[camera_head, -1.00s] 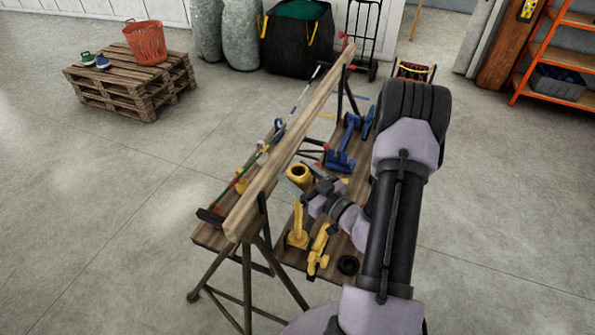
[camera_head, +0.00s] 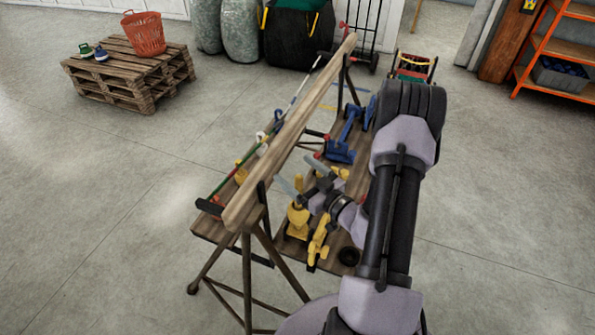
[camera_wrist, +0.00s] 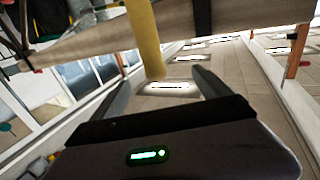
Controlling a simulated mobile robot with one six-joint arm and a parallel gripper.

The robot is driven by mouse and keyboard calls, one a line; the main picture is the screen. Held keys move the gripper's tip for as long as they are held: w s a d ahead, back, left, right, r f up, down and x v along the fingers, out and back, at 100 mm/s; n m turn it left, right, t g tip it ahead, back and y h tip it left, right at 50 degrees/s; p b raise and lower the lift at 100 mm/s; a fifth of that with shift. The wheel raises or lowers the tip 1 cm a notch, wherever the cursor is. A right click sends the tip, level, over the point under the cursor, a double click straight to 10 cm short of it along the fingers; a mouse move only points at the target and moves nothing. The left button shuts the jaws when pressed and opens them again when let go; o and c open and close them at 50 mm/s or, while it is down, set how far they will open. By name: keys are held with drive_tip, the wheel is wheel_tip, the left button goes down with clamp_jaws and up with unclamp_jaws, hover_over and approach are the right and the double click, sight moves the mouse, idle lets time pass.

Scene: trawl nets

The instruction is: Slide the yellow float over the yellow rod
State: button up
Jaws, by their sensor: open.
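The yellow float (camera_head: 298,214) sits low around the upright yellow rod (camera_head: 298,184), just above the rod's foot on the wooden platform. The rod's upper end sticks out above the float. My gripper (camera_head: 293,169) is open and empty, above the float, with its fingers on either side of the rod's upper part. In the wrist view the rod (camera_wrist: 144,35) comes in from the top edge and ends between the two spread fingers (camera_wrist: 157,73). The float is not visible in the wrist view.
A long wooden beam (camera_head: 288,133) runs close to the left of my gripper. Another yellow fitting (camera_head: 318,246), a black ring (camera_head: 348,257) and blue fittings (camera_head: 343,146) are on the platform around the rod. A pallet stack (camera_head: 130,78) stands far left; open floor lies between.

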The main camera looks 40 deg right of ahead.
drive_tip(key=s+d, duration=0.1)
drive_tip(key=s, duration=1.6)
drive_tip(key=shift+s+d, duration=0.15)
drive_tip(key=shift+d, duration=0.1)
